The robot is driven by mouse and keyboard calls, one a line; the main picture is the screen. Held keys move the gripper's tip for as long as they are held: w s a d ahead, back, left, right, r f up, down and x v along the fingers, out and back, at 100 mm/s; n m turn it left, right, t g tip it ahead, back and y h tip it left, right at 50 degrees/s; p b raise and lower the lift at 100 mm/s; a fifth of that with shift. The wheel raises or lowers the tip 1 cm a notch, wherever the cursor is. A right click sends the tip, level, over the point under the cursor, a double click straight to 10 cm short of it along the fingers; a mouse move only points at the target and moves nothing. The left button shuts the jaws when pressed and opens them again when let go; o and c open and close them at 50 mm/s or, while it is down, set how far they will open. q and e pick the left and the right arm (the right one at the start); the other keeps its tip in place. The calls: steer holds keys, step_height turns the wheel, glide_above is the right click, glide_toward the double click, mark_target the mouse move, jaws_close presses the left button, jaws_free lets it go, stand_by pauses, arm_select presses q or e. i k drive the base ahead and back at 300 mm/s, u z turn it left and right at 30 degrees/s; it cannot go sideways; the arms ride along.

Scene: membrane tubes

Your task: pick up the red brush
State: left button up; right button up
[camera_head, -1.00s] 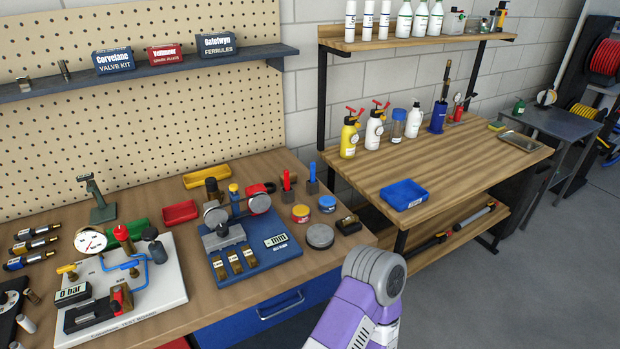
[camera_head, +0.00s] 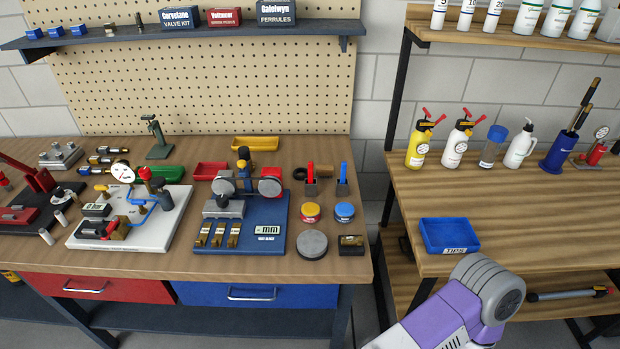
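A small red-handled item (camera_head: 311,173), which looks like the red brush, stands upright in a dark little holder (camera_head: 311,188) towards the back right of the left workbench. Its lower end is hidden in the holder. A similar blue-handled item (camera_head: 343,171) stands just to its right. Neither of my grippers is in view. Only a purple and grey link of one of my arms shows at the lower right, in front of the gap between the benches and well short of the red item.
In front of the red item are a yellow-red tin (camera_head: 310,212), a blue-yellow tin (camera_head: 344,212) and a grey disc (camera_head: 312,245). A blue gauge fixture (camera_head: 260,215) stands to the left. The right bench holds a blue tray (camera_head: 447,238) and several bottles.

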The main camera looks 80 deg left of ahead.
mark_target(311, 164)
steer(key=u, duration=1.85)
